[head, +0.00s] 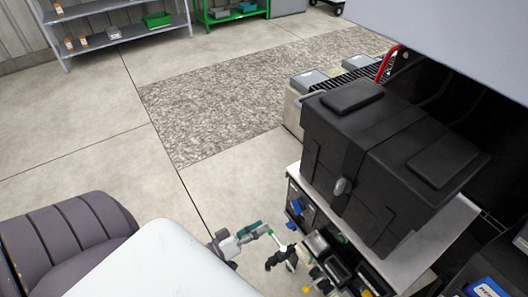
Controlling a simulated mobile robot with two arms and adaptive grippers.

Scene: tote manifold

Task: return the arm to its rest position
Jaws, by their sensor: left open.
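My left arm comes in at the bottom of the head view. Its small dark gripper (283,258) is open, and I see nothing between its fingers. It is low in the view, left of and below the large black tote (347,168). It looks close to the front of the unit under the tote, but I cannot tell whether it touches anything. My right gripper is not in view.
The closed black tote stands on a light bench top (440,235) with fittings along its front. Grey boxes (309,80) sit behind it. A grey shelf (112,33) and a green rack (232,15) stand far back. The floor (80,120) at left is clear.

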